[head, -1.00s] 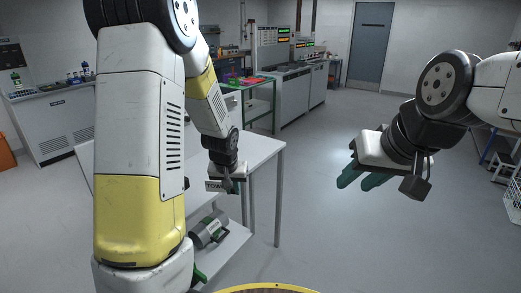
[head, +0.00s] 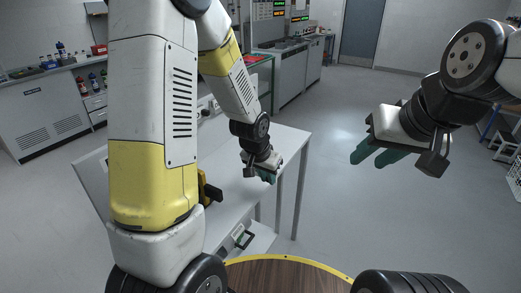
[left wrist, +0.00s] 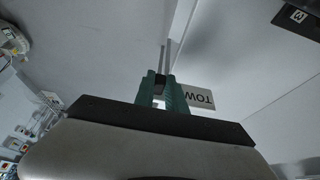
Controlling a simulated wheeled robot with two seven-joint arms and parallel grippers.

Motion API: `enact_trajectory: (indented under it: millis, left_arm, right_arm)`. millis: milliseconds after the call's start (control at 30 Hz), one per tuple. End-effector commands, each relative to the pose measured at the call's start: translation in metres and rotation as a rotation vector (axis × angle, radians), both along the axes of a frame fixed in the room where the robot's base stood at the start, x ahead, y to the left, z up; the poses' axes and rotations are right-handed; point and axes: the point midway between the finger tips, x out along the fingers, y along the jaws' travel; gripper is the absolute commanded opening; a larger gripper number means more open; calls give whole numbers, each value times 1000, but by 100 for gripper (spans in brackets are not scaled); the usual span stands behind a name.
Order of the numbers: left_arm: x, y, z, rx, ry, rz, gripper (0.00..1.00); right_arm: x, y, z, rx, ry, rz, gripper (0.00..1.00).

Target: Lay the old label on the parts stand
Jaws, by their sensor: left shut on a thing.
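The old label (left wrist: 198,97) is a small white plate with dark letters reading "TOW". In the left wrist view it sticks out to the right of my left gripper (left wrist: 161,92), whose teal fingers are shut on it. In the head view my left gripper (head: 266,178) hangs over the right part of a white table-like stand (head: 232,196), probably the parts stand; the label is not discernible there. My right gripper (head: 376,155) is in the air at the right, its teal fingers apart and empty.
A yellow and black object (head: 208,190) stands on the white stand, partly hidden by my left arm. A grey device with a dark handle (head: 243,237) is on the lower shelf. A round wooden top with yellow rim (head: 285,275) is in front.

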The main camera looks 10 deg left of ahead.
Motion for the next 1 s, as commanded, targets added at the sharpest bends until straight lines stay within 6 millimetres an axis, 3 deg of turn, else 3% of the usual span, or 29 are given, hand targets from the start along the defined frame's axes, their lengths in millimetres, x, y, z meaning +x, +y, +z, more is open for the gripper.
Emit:
enact_trajectory:
  millis: [300,500,767,1000]
  left_arm:
    - [77,37,-9,-2,0,9,0]
    - [114,53,-12,-2,0,7,0]
    - [131,61,-14,-2,0,7,0]
    - [131,61,-47,-1,3,6,0]
  right_arm:
    - [0,0,0,0,0,0,36]
    - [0,0,0,0,0,0,36]
    - [0,0,0,0,0,0,36]
    - [0,0,0,0,0,0,36]
